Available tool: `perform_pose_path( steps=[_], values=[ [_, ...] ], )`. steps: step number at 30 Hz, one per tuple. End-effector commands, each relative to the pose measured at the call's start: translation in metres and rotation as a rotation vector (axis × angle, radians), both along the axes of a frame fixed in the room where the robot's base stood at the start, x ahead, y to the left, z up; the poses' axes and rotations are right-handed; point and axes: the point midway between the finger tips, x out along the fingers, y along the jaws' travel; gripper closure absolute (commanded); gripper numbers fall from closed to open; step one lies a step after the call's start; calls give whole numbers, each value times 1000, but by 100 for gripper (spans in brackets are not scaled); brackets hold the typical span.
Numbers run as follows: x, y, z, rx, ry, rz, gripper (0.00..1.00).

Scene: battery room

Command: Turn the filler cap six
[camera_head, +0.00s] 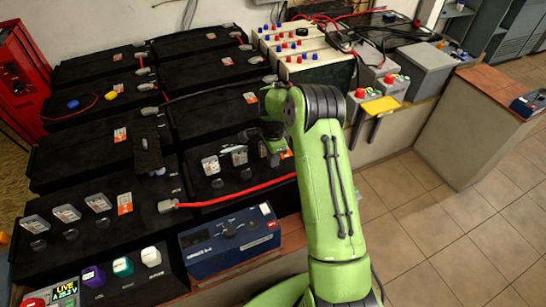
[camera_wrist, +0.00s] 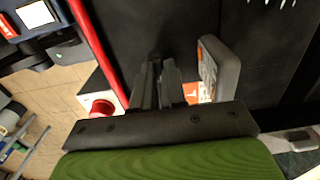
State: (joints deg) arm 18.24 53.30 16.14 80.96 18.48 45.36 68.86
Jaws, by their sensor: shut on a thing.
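My gripper (camera_head: 270,153) is at the right end of the front right black battery (camera_head: 225,205) in the head view. Its two fingers (camera_wrist: 155,88) point down at the battery top and are close together in the wrist view. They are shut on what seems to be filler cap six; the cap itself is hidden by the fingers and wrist. A grey tag (camera_wrist: 221,65) stands beside the fingers in the wrist view. Two other dark caps show in this row, one at left (camera_head: 217,183) and one in the middle (camera_head: 246,173), with grey tags (camera_head: 210,165) behind them.
A red cable (camera_head: 245,191) runs along the battery's front, close to my gripper. A blue instrument (camera_head: 230,240) stands in front. Three caps with upright tags (camera_head: 66,213) are on the left battery. A red button box (camera_wrist: 98,105) shows in the wrist view.

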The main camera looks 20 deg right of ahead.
Motion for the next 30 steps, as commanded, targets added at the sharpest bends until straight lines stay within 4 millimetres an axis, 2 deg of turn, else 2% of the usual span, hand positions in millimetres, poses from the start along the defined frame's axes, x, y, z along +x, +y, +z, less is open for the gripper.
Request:
perform_pose_path(
  steps=[12, 13, 18, 26, 30],
  values=[
    [1, 0, 1, 0, -2, -9, 100],
    [1, 0, 0, 0, -2, -9, 87],
    [1, 0, 0, 0, -2, -8, 63],
    [0, 0, 1, 0, -1, -8, 63],
    [1, 0, 21, -1, -4, -8, 63]
  ],
)
